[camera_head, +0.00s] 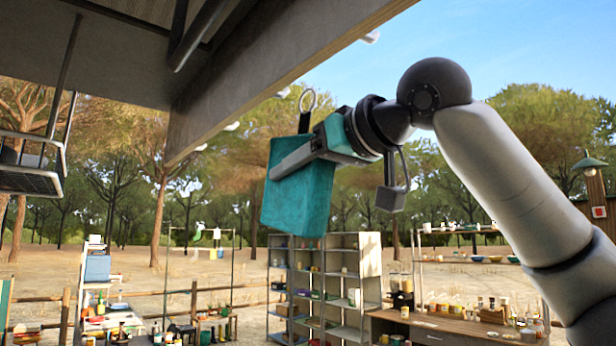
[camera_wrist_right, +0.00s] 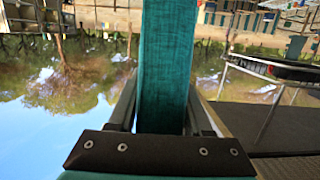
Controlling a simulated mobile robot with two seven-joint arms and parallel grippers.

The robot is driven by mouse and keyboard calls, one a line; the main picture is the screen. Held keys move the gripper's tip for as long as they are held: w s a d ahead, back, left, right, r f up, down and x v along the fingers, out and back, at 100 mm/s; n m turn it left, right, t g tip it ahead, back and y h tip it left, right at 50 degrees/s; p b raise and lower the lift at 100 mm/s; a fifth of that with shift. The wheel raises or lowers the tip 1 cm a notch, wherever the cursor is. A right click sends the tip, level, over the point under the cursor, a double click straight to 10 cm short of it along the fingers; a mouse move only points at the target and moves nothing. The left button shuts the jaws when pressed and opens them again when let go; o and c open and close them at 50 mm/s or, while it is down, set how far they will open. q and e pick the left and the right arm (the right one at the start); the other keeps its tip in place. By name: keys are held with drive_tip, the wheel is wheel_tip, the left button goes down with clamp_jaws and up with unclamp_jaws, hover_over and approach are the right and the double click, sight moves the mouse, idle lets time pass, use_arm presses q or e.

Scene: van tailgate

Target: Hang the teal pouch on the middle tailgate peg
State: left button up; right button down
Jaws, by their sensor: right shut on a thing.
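The teal pouch (camera_head: 300,205) hangs upright in the air, with a dark strap and a metal ring (camera_head: 308,100) at its top. My right gripper (camera_head: 280,170) is shut on the pouch's upper part; one finger lies across the near face. In the right wrist view the pouch (camera_wrist_right: 165,65) stands between both fingers. Several pale pegs stick out along the tailgate's lower edge, among them one (camera_head: 283,92) just left of the ring in the picture and one (camera_head: 370,38) farther up right. The ring appears apart from the pegs. My left gripper is not in view.
The grey tailgate beam (camera_head: 290,60) slants across above and behind the pouch. A metal shelf unit (camera_head: 340,285) and a wooden counter (camera_head: 450,325) with jars stand below, farther off. Open air surrounds the pouch's left side and underside.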

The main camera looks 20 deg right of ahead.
drive_tip(key=s+a+f+b, duration=0.1)
drive_tip(key=s+a+b, duration=0.1)
drive_tip(key=a, duration=0.4)
drive_tip(key=shift+s+f+b, duration=0.15)
drive_tip(key=shift+f+b, duration=0.25)
drive_tip(key=shift+b, duration=0.05)
drive_tip(key=shift+a, duration=0.1)
idle(0.3)
idle(0.5)
drive_tip(key=shift+c, duration=1.2)
unclamp_jaws()
drive_tip(key=shift+s, duration=0.1)
